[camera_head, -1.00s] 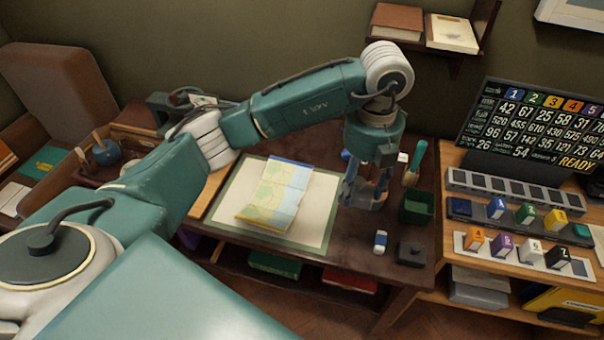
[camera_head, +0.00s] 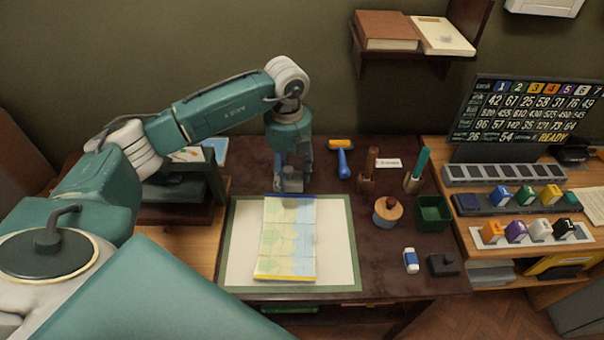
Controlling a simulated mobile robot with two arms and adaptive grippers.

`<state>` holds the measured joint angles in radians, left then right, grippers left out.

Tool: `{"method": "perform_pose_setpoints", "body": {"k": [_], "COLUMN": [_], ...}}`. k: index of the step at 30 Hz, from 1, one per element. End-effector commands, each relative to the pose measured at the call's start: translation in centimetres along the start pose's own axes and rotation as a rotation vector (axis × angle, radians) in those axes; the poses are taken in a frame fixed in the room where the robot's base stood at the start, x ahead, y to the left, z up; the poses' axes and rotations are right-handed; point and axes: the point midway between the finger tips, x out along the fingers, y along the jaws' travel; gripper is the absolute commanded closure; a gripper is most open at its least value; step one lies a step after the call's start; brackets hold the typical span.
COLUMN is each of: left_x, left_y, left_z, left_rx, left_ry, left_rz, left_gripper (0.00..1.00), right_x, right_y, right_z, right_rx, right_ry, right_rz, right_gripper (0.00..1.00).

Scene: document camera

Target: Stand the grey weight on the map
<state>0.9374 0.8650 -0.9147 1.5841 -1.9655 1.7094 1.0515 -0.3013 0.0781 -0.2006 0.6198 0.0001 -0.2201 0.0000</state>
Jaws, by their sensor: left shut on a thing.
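The map (camera_head: 287,240) is a folded sheet in pale green, blue and yellow, lying on a pale mat with a green border (camera_head: 340,245). My left gripper (camera_head: 292,180) points down at the map's far edge and is shut on the grey weight (camera_head: 292,184). The weight is small and partly covered by the fingers; I cannot tell whether its base touches the map's edge. My right gripper is not in view.
Right of the mat stand a round wooden-topped pot (camera_head: 388,212), a green box (camera_head: 433,213), a blue-and-white eraser (camera_head: 411,260) and a dark block (camera_head: 443,265). A blue-handled roller (camera_head: 343,160) lies behind. Most of the map is clear.

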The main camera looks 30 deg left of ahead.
Motion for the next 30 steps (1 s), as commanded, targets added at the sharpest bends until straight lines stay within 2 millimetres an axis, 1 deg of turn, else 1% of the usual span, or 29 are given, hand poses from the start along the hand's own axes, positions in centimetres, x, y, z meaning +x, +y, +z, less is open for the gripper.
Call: {"method": "perform_pose_setpoints", "body": {"k": [1,13,17,23,30], "left_x": [-0.2,-0.1,0.3,1.6,4.0], "left_y": [0.0,0.1,0.1,0.1,0.1], "left_z": [0.1,0.2,0.2,0.2,0.2], "left_rx": [-0.001,-0.002,-0.002,-0.002,-0.002], "left_ry": [-0.003,-0.005,-0.004,-0.004,-0.004], "left_rz": [-0.004,-0.003,-0.003,-0.003,-0.002], "left_gripper": [1.00,1.00,1.00,1.00,1.00], "right_x": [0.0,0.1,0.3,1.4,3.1], "right_y": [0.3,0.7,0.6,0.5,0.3], "right_z": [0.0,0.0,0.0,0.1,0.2], "right_rx": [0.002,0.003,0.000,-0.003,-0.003], "right_ry": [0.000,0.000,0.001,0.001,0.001], "right_rz": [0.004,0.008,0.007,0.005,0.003], "right_gripper": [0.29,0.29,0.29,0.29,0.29]}}
